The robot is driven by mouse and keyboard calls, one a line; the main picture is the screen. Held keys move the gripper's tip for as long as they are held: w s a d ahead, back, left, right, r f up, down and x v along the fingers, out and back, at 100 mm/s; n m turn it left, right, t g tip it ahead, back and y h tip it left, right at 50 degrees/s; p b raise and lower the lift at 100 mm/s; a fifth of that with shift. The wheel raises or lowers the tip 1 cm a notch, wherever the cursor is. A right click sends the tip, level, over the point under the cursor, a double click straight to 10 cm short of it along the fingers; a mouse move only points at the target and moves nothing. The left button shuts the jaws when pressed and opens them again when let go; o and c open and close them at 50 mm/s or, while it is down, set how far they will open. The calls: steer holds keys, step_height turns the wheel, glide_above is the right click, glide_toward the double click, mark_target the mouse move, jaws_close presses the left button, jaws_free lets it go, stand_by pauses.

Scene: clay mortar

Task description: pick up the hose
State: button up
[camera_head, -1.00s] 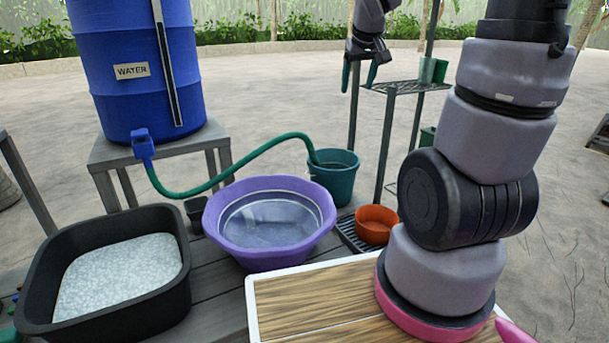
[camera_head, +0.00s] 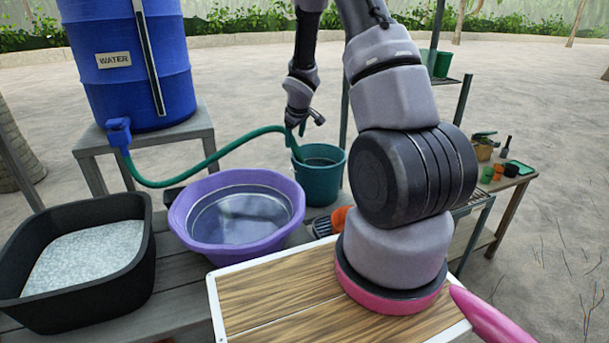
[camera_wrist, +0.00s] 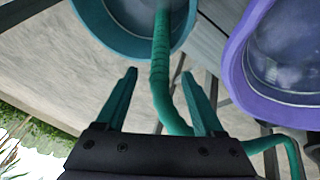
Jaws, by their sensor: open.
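My gripper (camera_head: 296,131) is over the hose's end, just above the bucket rim. In the wrist view my gripper (camera_wrist: 159,73) is open, with its two green fingers apart. The hose (camera_wrist: 160,82) shows in the gap between them, and its lower part passes near the right finger. I cannot tell whether a finger touches it. The hose's tip is inside the bucket (camera_wrist: 95,20).
The blue water barrel (camera_head: 128,70) stands on a grey stand. The purple basin (camera_head: 180,222) and a black tub of pale grains (camera_head: 140,262) are at left. An orange bowl (camera_head: 340,217) is partly hidden by my arm. A side table with small items (camera_head: 500,215) is at right.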

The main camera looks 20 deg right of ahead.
mark_target(295, 143)
steer(key=x, duration=0.5)
steer(key=shift+d+f, duration=0.15)
steer(key=shift+f, duration=0.35)
jaws_close()
